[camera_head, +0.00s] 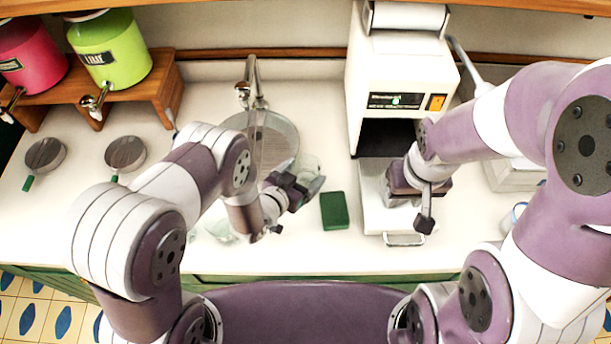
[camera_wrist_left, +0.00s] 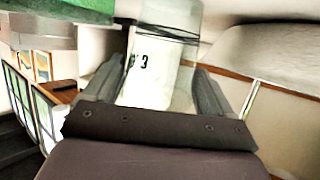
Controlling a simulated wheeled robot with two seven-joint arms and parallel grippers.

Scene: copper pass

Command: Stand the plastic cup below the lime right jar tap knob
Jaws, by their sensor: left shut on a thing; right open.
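The clear plastic cup (camera_head: 308,165) is between the fingers of my left gripper (camera_head: 297,189), near the front right of the sink. In the left wrist view the cup (camera_wrist_left: 152,75) fills the gap between the fingers and shows dark markings. The lime jar (camera_head: 112,50) stands on a wooden stand at the back left, right of a pink jar (camera_head: 30,55). Its metal tap (camera_head: 95,104) points to the front. My right gripper (camera_head: 424,200) is open by the white machine.
A sink (camera_head: 268,135) with a faucet (camera_head: 251,85) lies between the stand (camera_head: 168,88) and the white machine (camera_head: 400,75). A green sponge (camera_head: 334,210) lies on the counter. Clear items (camera_head: 215,230) sit beside my left arm.

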